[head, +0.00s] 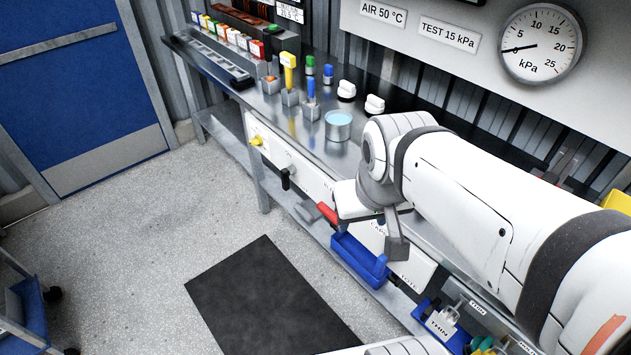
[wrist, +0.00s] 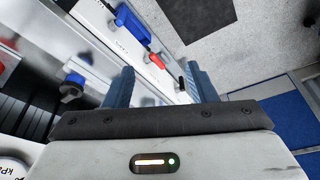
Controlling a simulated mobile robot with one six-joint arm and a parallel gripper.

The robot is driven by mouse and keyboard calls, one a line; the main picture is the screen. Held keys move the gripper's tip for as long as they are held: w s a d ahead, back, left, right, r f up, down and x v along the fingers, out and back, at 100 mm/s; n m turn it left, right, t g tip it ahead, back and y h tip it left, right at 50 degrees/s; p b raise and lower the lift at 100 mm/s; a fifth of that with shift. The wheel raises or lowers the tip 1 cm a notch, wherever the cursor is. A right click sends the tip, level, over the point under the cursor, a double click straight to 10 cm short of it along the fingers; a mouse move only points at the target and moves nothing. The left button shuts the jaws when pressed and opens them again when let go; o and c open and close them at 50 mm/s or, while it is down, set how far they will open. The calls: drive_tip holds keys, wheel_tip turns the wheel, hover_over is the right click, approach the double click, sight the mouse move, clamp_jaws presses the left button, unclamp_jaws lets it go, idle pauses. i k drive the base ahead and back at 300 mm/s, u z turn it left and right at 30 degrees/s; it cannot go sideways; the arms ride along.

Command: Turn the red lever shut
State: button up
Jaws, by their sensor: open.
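The red lever (head: 327,212) sticks out from the white front panel of the bench, just above the left end of a blue tray. In the wrist view the red lever (wrist: 158,60) shows beyond and between my fingers, slanting toward the panel. My gripper (wrist: 162,84) is open, with nothing between its two blue-grey fingers. It is apart from the lever. In the head view my arm comes from the right over the bench, and its wrist hides part of the panel right of the lever; the fingertips are hard to make out there.
The blue tray (head: 358,260) hangs below the red lever. A metal cup (head: 338,126) stands on the bench. Floor with a dark mat (head: 265,300) lies clear in front.

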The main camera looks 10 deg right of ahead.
sight(333, 216)
drive_tip(key=u, duration=0.55)
drive_tip(key=i, duration=0.4)
drive_tip(key=u, duration=0.25)
